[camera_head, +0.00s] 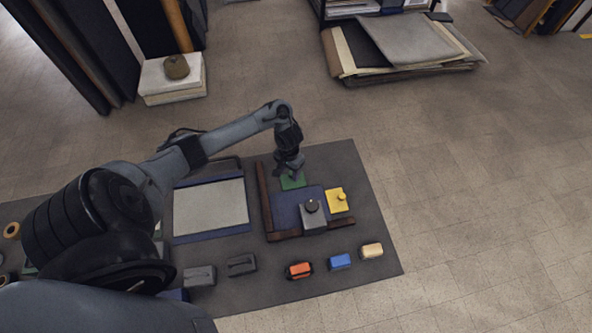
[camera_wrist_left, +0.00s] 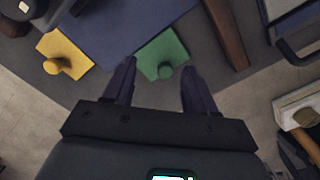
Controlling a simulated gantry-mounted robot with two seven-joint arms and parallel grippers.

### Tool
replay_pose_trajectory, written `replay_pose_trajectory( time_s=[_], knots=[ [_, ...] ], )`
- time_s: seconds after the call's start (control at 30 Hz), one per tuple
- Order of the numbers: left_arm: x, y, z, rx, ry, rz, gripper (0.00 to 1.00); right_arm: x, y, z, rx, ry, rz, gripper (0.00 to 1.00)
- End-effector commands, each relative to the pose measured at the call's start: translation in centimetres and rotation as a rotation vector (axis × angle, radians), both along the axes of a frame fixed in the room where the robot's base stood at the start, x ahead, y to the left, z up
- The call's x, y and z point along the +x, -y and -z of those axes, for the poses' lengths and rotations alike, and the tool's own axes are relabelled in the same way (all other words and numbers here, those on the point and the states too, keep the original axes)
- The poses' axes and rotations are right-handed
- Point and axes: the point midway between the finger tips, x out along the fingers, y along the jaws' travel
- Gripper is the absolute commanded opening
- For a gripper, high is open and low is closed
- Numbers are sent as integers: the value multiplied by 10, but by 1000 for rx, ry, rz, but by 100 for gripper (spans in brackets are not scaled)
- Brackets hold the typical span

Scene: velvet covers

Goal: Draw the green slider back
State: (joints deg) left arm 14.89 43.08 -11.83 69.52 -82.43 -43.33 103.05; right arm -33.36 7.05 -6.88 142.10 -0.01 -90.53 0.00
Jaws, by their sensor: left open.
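The green slider (camera_head: 292,182) is a flat green plate at the far edge of a blue velvet panel (camera_head: 285,212). In the left wrist view the green slider (camera_wrist_left: 160,48) shows a round green knob at its near edge. My left gripper (camera_head: 290,168) is over the green slider in the head view and hides part of it. In the left wrist view my left gripper (camera_wrist_left: 158,72) is open, and the knob appears between its two fingers; I cannot tell how far above it they are. My right gripper is not in view.
A yellow slider (camera_head: 337,203) with a knob and a grey slider (camera_head: 313,216) with a dark knob sit by the blue panel. A brown wooden strip (camera_head: 265,201) borders it at left. Orange (camera_head: 299,270), blue (camera_head: 340,261) and tan (camera_head: 371,250) blocks stand in front.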

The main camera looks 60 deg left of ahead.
Motion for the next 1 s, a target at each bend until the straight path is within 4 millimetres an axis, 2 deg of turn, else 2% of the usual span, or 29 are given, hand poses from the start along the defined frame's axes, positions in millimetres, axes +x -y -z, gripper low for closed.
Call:
replay_pose_trajectory(
  time_s=[0.03, 0.1, 0.27, 0.43, 0.8, 1.0],
  knots=[
    [10, -11, -5, 12, 14, -12, 56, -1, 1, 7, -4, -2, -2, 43],
    [18, -21, -12, 22, 27, -24, 56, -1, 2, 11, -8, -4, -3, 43],
    [26, -31, -11, 31, 38, -38, 56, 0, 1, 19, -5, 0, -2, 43],
    [26, -30, 12, 30, 38, -38, 56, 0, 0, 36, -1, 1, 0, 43],
    [26, -31, 66, 32, 38, -37, 56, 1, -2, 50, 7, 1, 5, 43],
    [26, -31, 82, 32, 39, -36, 56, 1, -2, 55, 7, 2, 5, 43]
  ],
)
